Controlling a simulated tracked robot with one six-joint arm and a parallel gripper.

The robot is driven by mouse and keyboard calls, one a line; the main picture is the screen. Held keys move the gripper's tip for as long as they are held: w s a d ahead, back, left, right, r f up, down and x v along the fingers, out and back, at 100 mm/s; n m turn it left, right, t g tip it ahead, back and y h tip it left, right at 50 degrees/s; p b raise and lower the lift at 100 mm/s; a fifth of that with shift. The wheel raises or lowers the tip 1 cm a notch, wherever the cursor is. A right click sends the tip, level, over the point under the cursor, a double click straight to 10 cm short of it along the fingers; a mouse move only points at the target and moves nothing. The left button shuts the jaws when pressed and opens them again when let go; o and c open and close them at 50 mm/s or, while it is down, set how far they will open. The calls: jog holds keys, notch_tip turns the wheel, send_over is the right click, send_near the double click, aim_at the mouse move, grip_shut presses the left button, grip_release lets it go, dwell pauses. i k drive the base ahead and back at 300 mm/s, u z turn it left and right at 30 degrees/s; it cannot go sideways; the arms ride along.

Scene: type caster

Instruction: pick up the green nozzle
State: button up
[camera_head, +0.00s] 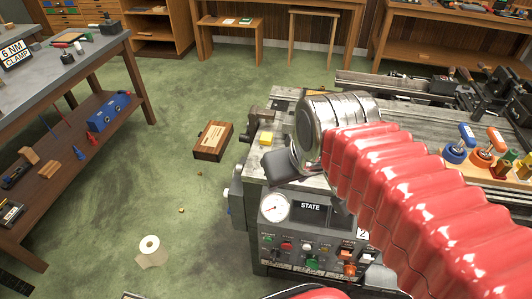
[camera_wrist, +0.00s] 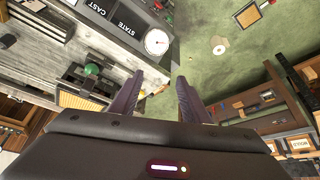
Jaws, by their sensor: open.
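I cannot single out a green nozzle with certainty. In the wrist view a green knob-like piece (camera_wrist: 92,69) sits on a dark fitting on the machine, left of my gripper (camera_wrist: 161,82). In the head view a blue ringed piece (camera_head: 455,154) and an orange ringed piece (camera_head: 482,158) stand at the right of the machine, with small pieces beside them, one partly green. My gripper's two purplish fingers are apart with nothing between them. In the head view the silver wrist and red sleeve of my arm hide part of the machine top.
The machine's front panel (camera_head: 312,232) has a gauge and buttons. A yellow block (camera_head: 266,138) lies on its left end. A wooden box (camera_head: 213,140) and a paper roll (camera_head: 150,245) are on the green floor. A workbench (camera_head: 75,70) stands left; the floor between is mostly clear.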

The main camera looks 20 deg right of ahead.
aim_at(511, 155)
jog(key=z, duration=2.4)
